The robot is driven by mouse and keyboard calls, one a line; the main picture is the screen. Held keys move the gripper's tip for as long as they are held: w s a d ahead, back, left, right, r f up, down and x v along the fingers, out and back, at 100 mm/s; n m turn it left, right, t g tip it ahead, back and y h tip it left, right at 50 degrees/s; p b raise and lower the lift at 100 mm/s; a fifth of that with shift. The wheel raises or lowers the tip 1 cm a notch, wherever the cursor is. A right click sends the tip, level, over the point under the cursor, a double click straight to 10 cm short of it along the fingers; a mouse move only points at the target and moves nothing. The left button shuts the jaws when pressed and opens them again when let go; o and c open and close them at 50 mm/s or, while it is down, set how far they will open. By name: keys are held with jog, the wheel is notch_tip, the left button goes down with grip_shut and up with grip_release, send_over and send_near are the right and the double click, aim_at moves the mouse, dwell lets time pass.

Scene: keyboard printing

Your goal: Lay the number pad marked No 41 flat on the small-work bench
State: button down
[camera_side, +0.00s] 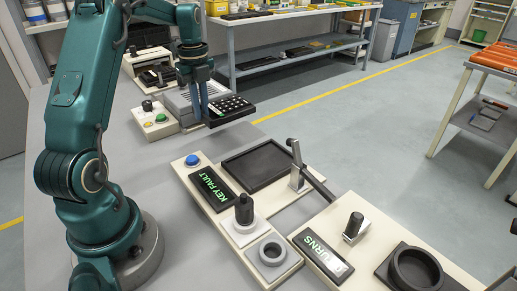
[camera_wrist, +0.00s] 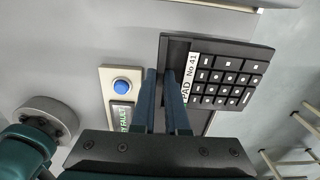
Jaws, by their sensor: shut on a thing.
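The number pad (camera_side: 231,108) is a black slab with white-marked keys, and a white label reading "PAD No 41" shows on the pad in the wrist view (camera_wrist: 225,75). My gripper (camera_side: 202,118) is shut on the pad's label-side edge, with a finger on each side of that edge in the wrist view (camera_wrist: 163,75). The pad looks about level, held above the grey bench top (camera_side: 130,215) and beyond the key-fault station. No label naming the small-work bench is readable.
The key-fault station has a blue button (camera_side: 192,160), a lit "KEY FAULT" display (camera_side: 211,187), an empty black tray (camera_side: 258,166) and a lever (camera_side: 297,165). Nearer right is a turns station with a black ring (camera_side: 415,268). A button box (camera_side: 155,122) stands left of the pad.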

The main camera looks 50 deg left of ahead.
aim_at(206, 146)
jog(key=shift+f, duration=3.6)
jog(key=shift+f, duration=0.4)
jog(key=c, duration=0.8)
grip_release()
jog(key=shift+c, duration=0.2)
jog(key=shift+r, duration=3.55)
